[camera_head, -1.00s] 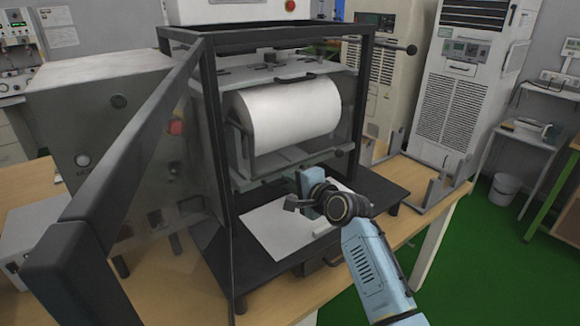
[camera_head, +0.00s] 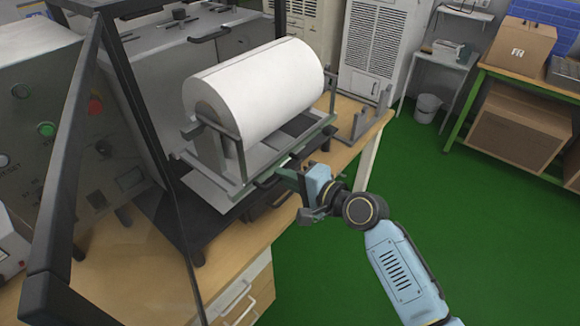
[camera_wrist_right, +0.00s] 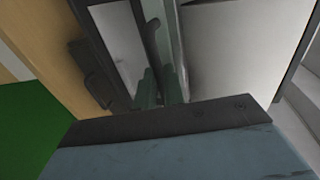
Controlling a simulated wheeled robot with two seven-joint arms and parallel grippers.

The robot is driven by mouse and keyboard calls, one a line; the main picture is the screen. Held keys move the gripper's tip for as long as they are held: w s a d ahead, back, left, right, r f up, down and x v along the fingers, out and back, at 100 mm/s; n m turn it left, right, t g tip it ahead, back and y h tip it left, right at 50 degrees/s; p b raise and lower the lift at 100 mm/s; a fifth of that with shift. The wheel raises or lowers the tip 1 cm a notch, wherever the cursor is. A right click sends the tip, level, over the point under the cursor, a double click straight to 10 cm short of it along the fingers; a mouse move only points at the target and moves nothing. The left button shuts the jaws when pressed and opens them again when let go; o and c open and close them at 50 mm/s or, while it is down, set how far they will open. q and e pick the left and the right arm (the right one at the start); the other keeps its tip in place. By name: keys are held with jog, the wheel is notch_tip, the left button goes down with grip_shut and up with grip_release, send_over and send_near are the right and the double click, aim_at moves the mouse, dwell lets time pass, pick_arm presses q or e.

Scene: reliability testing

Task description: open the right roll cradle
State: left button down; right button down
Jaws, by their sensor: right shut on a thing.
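The roll cradle (camera_head: 211,150) is a grey metal frame holding a large white roll (camera_head: 262,90). It stands pulled out forward from the dark-framed machine. My right gripper (camera_head: 283,176) is at the front edge of the cradle, shut on its dark handle (camera_head: 264,183). The fingers partly hide the handle. In the right wrist view, the greenish fingers (camera_wrist_right: 160,75) are close together beside the white roll (camera_wrist_right: 235,45). My left gripper is not in view.
An open clear door with a black frame (camera_head: 62,170) stands at the left. A metal bracket (camera_head: 372,118) stands on the wooden table to the right. Green floor (camera_head: 470,240) is clear around my right arm.

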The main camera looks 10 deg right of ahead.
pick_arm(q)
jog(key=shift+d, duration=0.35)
pick_arm(e)
jog(key=shift+s+d, duration=0.1)
jog(key=shift+f, duration=0.1)
jog(key=c, duration=1.9)
grip_release()
jog(key=o, duration=0.4)
jog(key=shift+s+d, duration=0.15)
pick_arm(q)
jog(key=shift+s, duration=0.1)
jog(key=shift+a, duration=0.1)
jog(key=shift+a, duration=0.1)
pick_arm(e)
jog(key=v, duration=1.3)
jog(key=shift+s+d, duration=0.1)
